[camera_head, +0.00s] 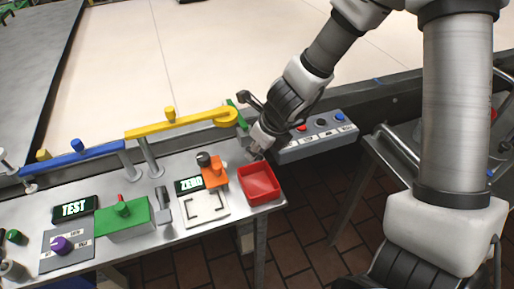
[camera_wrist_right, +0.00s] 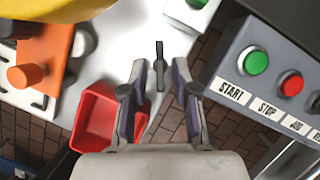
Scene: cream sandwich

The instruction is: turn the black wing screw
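The black wing screw (camera_wrist_right: 159,66) shows in the right wrist view as a narrow upright black piece by the edge of the light table. My right gripper (camera_wrist_right: 160,70) is open, with one finger on each side of the screw and a visible gap on both sides. I cannot tell whether the fingers are level with it in height. In the head view my right gripper (camera_head: 257,150) points down at the table's right end, above the red tray, and the screw is hidden there. My left gripper is not in view.
The red tray (camera_head: 260,184) is close to my right gripper, and an orange block (camera_head: 214,172) stands left of it. A grey button box (camera_head: 318,138) is on the right. Yellow (camera_head: 180,122) and blue (camera_head: 75,158) bars run along the back. A green block (camera_head: 122,219) stands further left.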

